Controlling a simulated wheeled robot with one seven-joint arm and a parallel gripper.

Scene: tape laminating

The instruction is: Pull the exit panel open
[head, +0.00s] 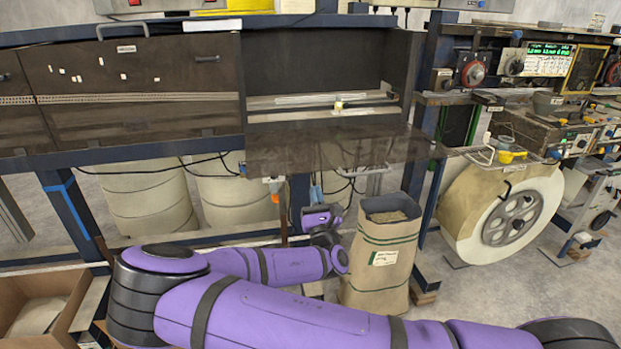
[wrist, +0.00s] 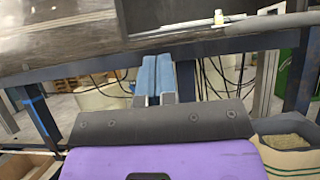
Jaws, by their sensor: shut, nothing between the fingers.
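The exit panel (head: 340,149) is a dark, see-through flap in the head view. It sticks out, folded down, in front of the open bay (head: 325,75) of the long cabinet. A pale handle (head: 372,170) shows at its front edge. My gripper (head: 316,192) is below the panel and left of the handle, apart from it as far as I can see. In the wrist view my gripper (wrist: 153,75) has its blue fingers together, with nothing between them. The bay shows at the top of that view; I cannot clearly make out the panel there.
Closed dark panels (head: 135,85) are left of the bay. A brown paper sack (head: 383,255) stands right of my gripper, and a large roll (head: 505,215) is farther right. Pale drums (head: 150,200) and loose cables are under the cabinet. A cardboard box (head: 45,300) is at lower left.

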